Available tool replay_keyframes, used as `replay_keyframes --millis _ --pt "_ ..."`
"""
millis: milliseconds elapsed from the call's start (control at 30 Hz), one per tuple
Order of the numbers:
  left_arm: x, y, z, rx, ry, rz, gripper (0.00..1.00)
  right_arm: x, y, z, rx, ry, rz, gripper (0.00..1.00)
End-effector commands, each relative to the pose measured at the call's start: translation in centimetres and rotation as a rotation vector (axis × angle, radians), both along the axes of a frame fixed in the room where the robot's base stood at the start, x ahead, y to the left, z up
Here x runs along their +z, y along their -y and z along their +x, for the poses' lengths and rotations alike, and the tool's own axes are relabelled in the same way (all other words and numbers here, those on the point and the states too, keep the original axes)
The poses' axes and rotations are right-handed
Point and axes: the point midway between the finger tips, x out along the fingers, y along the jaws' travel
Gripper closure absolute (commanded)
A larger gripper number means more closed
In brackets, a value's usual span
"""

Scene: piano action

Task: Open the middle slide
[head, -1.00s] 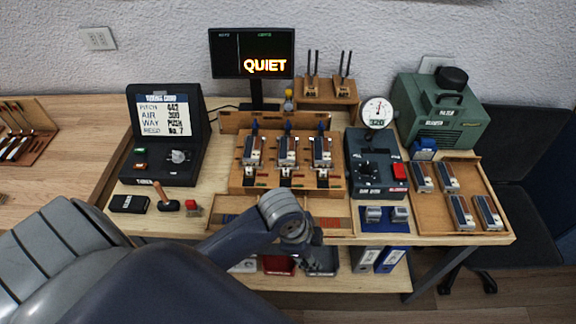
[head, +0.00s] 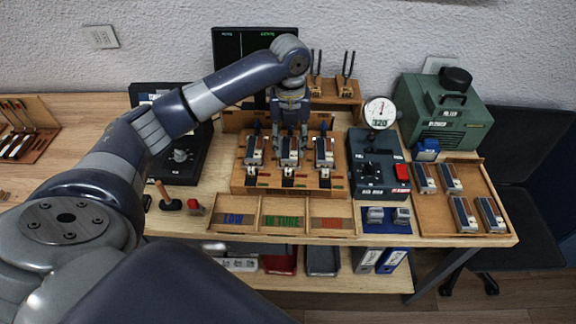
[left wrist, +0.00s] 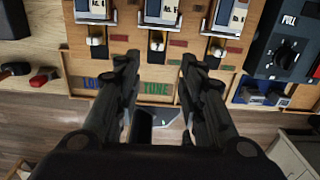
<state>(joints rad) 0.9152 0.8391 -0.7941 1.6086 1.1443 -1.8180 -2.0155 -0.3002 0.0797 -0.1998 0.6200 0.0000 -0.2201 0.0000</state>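The wooden stand (head: 240,180) holds three metal-and-wood units side by side. The middle unit (head: 290,152) has a dark slot with a small pale slide piece below it; in the left wrist view this slide piece (left wrist: 157,42) lies just beyond my fingertips, roughly in line with the gap between them. My left gripper (head: 290,122) points down over the middle unit and covers its upper part in the head view. In the left wrist view my left gripper (left wrist: 160,60) is open, its two dark fingers apart with nothing between them. My right gripper is in neither view.
A three-part tray (head: 258,232) marked LOW and IN TUNE, its third label hard to read, lies in front of the stand. A tray (head: 433,210) holds more units.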

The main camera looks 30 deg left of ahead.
Motion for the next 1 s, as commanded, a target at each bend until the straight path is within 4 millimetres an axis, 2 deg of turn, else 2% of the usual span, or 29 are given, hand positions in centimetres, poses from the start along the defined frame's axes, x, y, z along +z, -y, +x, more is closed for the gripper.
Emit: replay_keyframes --millis 67,167,267,600,700,833,1000 --pt "0.6 -0.6 0.2 -0.021 -0.004 0.001 0.63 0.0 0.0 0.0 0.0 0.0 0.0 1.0" --pt "0.4 -0.8 0.2 -0.03 -0.008 -0.001 0.63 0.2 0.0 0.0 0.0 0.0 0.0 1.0" --pt "-0.8 -0.8 0.1 -0.03 -0.01 -0.001 0.63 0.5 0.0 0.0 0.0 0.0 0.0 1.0" --pt "-7.0 -0.7 0.1 -0.03 -0.008 0.0 0.63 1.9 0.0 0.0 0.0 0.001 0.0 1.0" --pt "-8.4 -0.7 0.2 -0.03 -0.006 -0.001 0.63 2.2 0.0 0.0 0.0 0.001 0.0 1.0" --pt "-9.6 -0.7 0.2 -0.029 -0.005 -0.001 0.63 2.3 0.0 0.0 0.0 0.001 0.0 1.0" --pt "-10.0 -0.7 0.2 -0.03 -0.004 0.0 0.63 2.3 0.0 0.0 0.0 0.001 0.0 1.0"
